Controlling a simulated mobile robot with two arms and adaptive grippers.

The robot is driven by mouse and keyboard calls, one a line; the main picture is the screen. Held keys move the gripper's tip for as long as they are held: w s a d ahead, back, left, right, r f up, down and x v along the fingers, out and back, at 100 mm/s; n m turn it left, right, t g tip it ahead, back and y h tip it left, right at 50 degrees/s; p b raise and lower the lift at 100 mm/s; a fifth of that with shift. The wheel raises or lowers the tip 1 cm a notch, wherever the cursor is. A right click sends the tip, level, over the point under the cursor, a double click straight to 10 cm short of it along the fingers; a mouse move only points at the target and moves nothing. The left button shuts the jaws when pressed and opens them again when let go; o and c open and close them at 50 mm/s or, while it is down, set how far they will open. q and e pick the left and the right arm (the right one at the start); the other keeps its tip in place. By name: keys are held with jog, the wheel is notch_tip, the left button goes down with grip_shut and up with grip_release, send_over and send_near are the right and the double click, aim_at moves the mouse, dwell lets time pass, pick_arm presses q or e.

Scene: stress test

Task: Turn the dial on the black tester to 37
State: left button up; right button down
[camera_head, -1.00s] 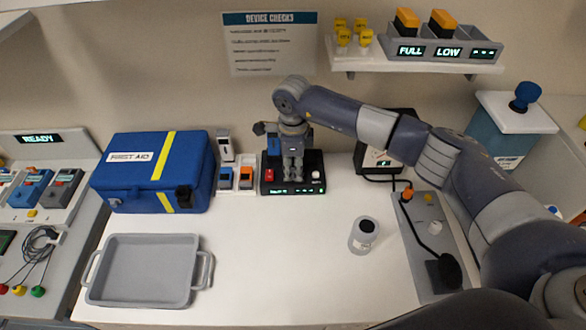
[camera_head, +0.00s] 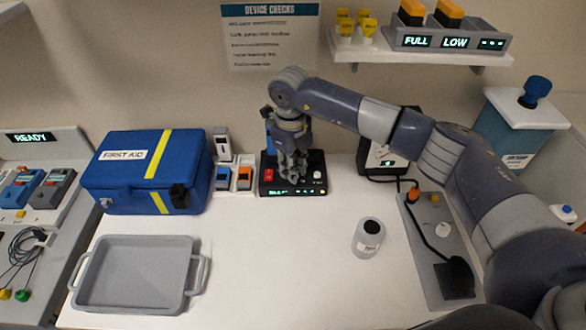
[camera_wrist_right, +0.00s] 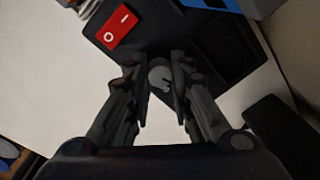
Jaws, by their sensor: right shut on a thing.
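The black tester (camera_head: 309,188) stands at the back of the white table in the head view, with a red rocker switch (camera_head: 268,176), a white knob (camera_head: 318,175) and a lit front display too small to read. My right gripper (camera_head: 292,177) points down over the tester's middle. In the right wrist view my right gripper (camera_wrist_right: 160,96) is shut on the small pale dial (camera_wrist_right: 159,77), which has a dark mark on its top. The tester (camera_wrist_right: 190,38) and its red switch (camera_wrist_right: 116,27) lie just beyond the fingers. My left gripper is not in view.
A blue first aid case (camera_head: 130,182) and a small rack (camera_head: 234,187) stand left of the tester. A grey tray (camera_head: 90,297) lies front left, a grey canister (camera_head: 368,238) to the right. A grey panel (camera_head: 446,281) lies below my right arm. The table's middle is clear.

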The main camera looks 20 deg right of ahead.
jog(key=shift+r, duration=0.1)
dwell(0.4)
jog(key=c, duration=1.4)
grip_release()
notch_tip(320, 180, up, 12)
jog(key=shift+a, duration=0.2)
jog(key=shift+s, duration=0.15)
